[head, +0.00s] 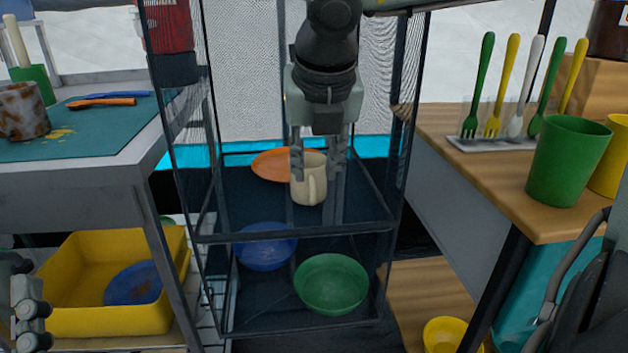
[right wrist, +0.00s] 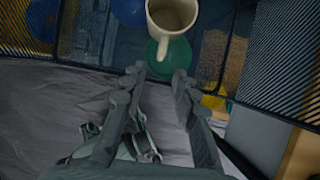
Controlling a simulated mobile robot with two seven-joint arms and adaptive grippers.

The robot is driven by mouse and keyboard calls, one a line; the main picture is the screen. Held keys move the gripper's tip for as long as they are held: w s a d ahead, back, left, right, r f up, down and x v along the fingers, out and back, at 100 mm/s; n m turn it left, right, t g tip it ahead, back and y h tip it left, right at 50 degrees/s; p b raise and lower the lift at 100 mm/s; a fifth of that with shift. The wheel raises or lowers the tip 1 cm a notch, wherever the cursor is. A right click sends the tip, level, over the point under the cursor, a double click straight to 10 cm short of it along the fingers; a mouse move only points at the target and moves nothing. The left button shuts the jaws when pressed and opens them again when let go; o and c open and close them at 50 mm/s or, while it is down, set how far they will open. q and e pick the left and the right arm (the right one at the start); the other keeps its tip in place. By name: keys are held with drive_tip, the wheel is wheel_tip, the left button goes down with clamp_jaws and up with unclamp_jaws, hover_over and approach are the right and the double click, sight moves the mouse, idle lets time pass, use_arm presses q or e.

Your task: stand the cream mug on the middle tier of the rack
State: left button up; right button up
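The cream mug (head: 315,186) stands upright on a tier of the dark mesh rack (head: 290,237), the one above the bowls, which looks like the middle tier. Its handle faces me. It also shows at the top of the right wrist view (right wrist: 172,14), partly cut off. My right gripper (head: 322,178) points down in front of the mug. Its fingers are apart, with nothing between them; the wrist view shows the mug beyond the fingertips (right wrist: 160,72). My left gripper (head: 30,312) is partly cut off at the lower left edge.
An orange plate (head: 269,165) lies behind the mug on the same tier. A blue bowl (head: 266,250) and a green bowl (head: 331,284) are on the tier below. A table with a teal mat (head: 90,130) is left; a wooden counter (head: 480,170) with green cup (head: 567,160) is right.

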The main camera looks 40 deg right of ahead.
use_arm(q)
drive_tip(key=shift+w+d+f+g, duration=0.2)
drive_tip(key=shift+w+f+g, duration=0.1)
drive_tip(key=shift+f+g, duration=0.15)
use_arm(e)
drive_tip(key=v, duration=0.4)
use_arm(q)
drive_tip(key=shift+s+a+r, duration=0.1)
use_arm(e)
drive_tip(key=shift+s, duration=0.1)
idle(1.1)
